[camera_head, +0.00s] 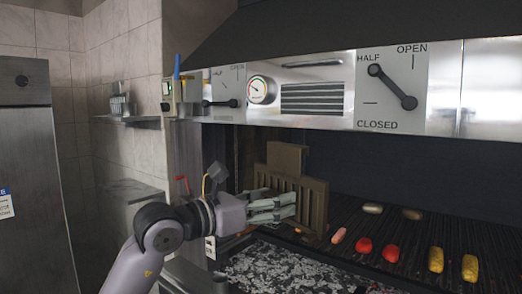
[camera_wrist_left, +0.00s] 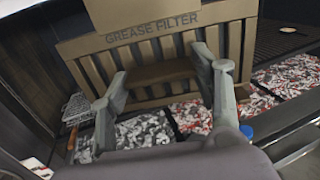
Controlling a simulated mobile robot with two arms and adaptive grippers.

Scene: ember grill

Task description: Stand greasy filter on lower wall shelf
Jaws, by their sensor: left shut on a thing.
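The greasy filter (camera_head: 316,205) is a brown slatted panel held upright above the grill's left end. In the left wrist view the filter (camera_wrist_left: 150,33) fills the upper middle, and its top bar reads "GREASE FILTER". My left gripper (camera_head: 291,204) is shut on it from the left. In the left wrist view its two fingers (camera_wrist_left: 167,76) are on either side of a brown handle-like part. The lower wall shelf (camera_head: 132,190) is at the left on the tiled wall, with no objects visible on it. My right gripper is not in view.
An upper wall shelf (camera_head: 138,120) holds small metallic items. Sausages, red pieces and corn (camera_head: 469,267) lie on the grill grate (camera_head: 440,232). Ash and embers (camera_wrist_left: 150,130) lie below the filter. A brown panel (camera_head: 287,157) rises behind it. A steel fridge (camera_head: 25,150) stands left.

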